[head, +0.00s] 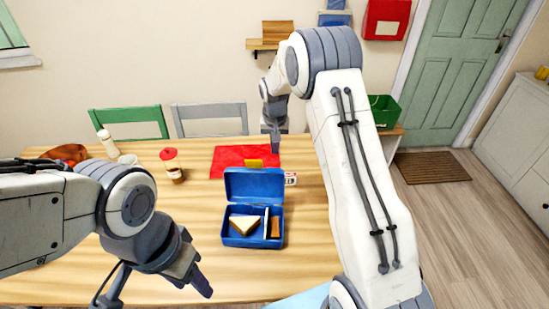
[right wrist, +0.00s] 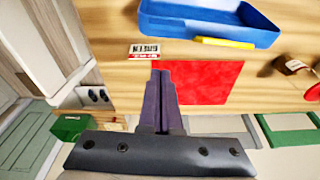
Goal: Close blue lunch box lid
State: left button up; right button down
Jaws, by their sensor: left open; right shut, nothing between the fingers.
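The blue lunch box (head: 233,241) stands open on the table, and its lid (head: 255,184) is raised at the back. The lid also shows in the right wrist view (right wrist: 205,25). A yellow piece (head: 254,163) is at the lid's top edge. A sandwich (head: 243,224) and brown food (head: 275,227) lie in the box. My right gripper (head: 276,142) is shut and empty, behind the raised lid and apart from it; its fingers (right wrist: 158,78) point towards the lid in the wrist view. My left gripper (head: 194,280) is open and empty, left of the box near the table's front.
A red mat (head: 226,160) lies behind the box, with a small printed card (head: 291,178) beside the lid. A red-topped jar (head: 171,166), a white bottle (head: 106,144) and a cup (head: 127,160) stand to the left. Chairs (head: 212,112) are behind the table.

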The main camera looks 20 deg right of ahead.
jog(key=shift+s+a+f+p, duration=0.35)
jog(key=shift+s+f+p, duration=0.25)
jog(key=shift+s, duration=0.25)
jog(key=shift+s+a+f+p, duration=0.35)
jog(key=shift+s+f+p, duration=0.25)
jog(key=shift+s, duration=0.2)
